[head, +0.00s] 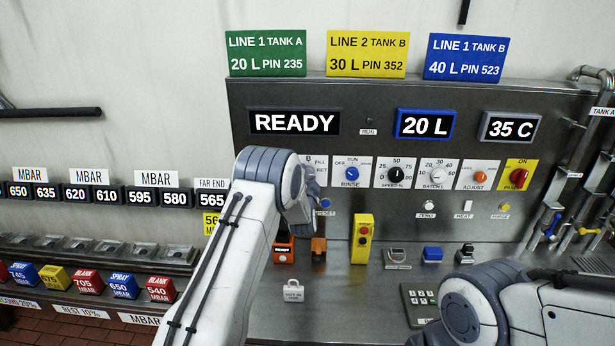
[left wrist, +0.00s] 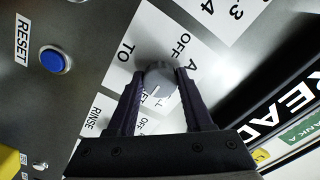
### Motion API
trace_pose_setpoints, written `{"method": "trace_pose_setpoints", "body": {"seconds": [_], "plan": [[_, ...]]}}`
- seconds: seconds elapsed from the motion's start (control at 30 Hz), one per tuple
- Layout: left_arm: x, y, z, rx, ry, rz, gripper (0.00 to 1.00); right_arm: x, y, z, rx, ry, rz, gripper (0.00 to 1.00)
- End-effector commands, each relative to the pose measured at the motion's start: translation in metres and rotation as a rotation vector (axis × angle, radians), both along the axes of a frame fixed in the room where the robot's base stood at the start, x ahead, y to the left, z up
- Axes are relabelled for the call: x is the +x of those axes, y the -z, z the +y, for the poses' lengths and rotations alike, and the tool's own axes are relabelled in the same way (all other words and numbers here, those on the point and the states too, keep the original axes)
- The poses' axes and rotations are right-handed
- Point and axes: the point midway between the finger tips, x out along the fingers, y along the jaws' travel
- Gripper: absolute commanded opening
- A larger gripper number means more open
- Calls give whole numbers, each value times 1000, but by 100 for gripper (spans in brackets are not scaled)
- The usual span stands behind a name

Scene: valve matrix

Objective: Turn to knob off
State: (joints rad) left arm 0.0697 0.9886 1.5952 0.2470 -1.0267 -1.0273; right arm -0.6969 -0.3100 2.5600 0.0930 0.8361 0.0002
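In the left wrist view, a grey round knob (left wrist: 160,82) with a light pointer line sits on a white plate (left wrist: 150,32) lettered with OFF, TO and partly covered words. My left gripper (left wrist: 160,76) has its two dark fingers on either side of the knob, closed against it. In the head view my left arm's end (head: 300,195) is at the control panel (head: 420,95) and hides this knob and most of its plate. My right gripper is outside the head view; only part of my right arm shows at the lower right.
A blue RESET button (left wrist: 55,60) is beside the knob plate. Right of my left arm, the panel has a blue RINSE knob (head: 352,174) and a black SPEED knob (head: 395,173). A yellow control box (head: 362,238) stands on the ledge below.

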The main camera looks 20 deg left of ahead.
Motion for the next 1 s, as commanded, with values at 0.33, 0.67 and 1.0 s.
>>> {"method": "trace_pose_setpoints", "body": {"seconds": [0.33,0.67,1.0], "plan": [[0,3,-1,-41,1,-13,0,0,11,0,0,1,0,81],[0,7,-1,-251,2,-76,0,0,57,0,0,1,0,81],[0,7,-1,-562,3,-167,0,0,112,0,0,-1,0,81]]}}
